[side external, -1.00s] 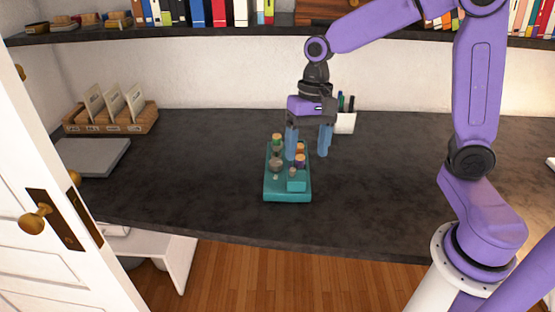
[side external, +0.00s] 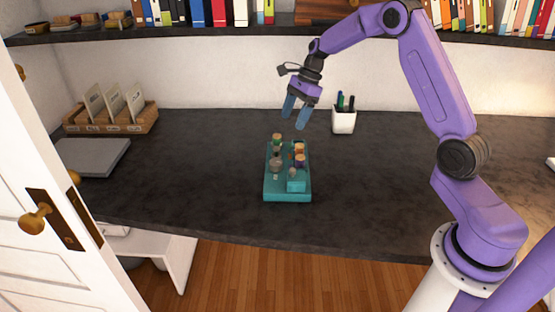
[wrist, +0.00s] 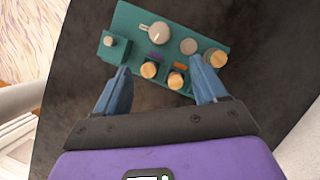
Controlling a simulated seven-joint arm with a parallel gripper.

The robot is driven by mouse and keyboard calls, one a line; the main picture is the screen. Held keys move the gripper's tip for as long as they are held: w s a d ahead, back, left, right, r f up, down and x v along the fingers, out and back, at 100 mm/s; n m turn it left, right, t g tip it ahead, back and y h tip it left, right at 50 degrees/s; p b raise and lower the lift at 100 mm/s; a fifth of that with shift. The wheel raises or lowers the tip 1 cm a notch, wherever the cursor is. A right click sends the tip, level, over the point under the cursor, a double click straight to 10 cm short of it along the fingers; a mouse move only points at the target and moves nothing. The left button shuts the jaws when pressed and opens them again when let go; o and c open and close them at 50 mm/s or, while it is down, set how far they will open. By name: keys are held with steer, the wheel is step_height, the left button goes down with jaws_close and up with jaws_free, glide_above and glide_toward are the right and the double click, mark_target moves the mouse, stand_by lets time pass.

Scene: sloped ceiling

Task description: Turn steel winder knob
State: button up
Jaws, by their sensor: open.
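A teal control board (side external: 272,190) lies on the dark desk; it also shows in the wrist view (wrist: 128,18). A large grey knob with a pale pointer (wrist: 158,33) and a smaller round grey knob (wrist: 188,46) stand on it. A small grey knob (wrist: 110,41) sits on a raised teal block. I cannot tell for sure which is the steel winder knob. The large grey knob (side external: 276,165) also shows in the side view. My gripper (side external: 295,118) is open and empty, tilted above and behind the board. Its blue fingers (wrist: 160,68) overlap the board's near edge in the wrist view.
Several gold-topped knobs (wrist: 149,69) crowd the board. A white pen cup (side external: 344,122) stands behind it to the right. A wooden card holder (side external: 110,120) and a grey slab (side external: 92,156) lie at left. A bookshelf (side external: 200,31) runs above. The right desk is clear.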

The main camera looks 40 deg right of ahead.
mark_target(277, 161)
steer(key=x, duration=1.5)
steer(key=shift+a+f, duration=0.1)
steer(key=c, duration=1.1)
